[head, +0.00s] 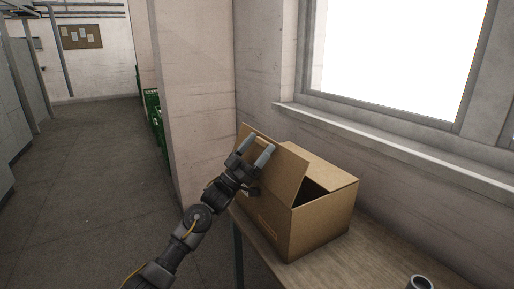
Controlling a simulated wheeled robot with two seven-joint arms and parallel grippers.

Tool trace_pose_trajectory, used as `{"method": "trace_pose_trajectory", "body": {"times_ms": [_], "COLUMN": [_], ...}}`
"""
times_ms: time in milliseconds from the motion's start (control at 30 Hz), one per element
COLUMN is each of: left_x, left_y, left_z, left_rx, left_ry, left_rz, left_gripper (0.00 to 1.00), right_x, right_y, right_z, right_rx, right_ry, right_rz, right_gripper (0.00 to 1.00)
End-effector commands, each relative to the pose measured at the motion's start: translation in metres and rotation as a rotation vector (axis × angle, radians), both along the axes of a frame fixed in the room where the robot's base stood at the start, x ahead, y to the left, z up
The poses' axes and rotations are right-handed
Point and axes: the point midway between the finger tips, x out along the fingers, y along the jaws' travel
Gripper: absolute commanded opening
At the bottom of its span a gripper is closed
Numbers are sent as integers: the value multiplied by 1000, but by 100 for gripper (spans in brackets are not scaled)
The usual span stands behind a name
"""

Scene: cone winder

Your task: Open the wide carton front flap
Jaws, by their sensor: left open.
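The wide carton (325,224) is a brown cardboard box on a wooden table below the window. Its front flap (287,172) stands raised and tilted at the carton's left side. Another flap (319,172) lies over part of the top, and a dark gap shows between the two. My left gripper (256,151) is at the front flap's outer face, its two fingers apart and pointing up and right. I cannot tell whether a finger touches the flap. My right gripper is not in view.
The wooden table (358,262) runs along the wall, with a small grey cylindrical object (419,283) near the lower right. A window sill (390,152) juts out above the carton. A wall pillar (192,95) stands behind. Open floor (85,190) lies to the left, with green crates (153,115) farther back.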

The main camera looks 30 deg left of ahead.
Motion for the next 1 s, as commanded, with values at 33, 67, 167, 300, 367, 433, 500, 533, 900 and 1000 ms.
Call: {"method": "trace_pose_trajectory", "body": {"times_ms": [33, 67, 167, 300, 367, 433, 500, 533, 900, 1000], "left_x": [-2, -4, -13, -31, -38, -46, -53, -55, -67, -66], "left_y": [2, 3, 8, 19, 23, 28, 31, 33, 40, 39], "left_z": [-4, -6, -18, -39, -47, -56, -63, -66, -76, -76], "left_rx": [1, 0, 1, 1, 1, 0, 1, 0, 0, 0], "left_ry": [2, 2, 3, 4, 5, 3, 3, 2, 1, 1], "left_rz": [1, 2, 2, 2, 2, 1, 2, 3, 3, 3], "left_gripper": [85, 85, 85, 85, 85, 85, 85, 85, 85, 85], "right_x": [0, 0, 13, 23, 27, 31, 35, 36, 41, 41], "right_y": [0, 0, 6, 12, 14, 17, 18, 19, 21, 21], "right_z": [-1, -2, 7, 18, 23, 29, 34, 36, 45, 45], "right_rx": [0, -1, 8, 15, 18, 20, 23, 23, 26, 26], "right_ry": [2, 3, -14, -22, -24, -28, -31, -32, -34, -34], "right_rz": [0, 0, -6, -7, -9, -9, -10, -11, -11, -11], "right_gripper": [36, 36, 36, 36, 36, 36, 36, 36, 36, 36]}}
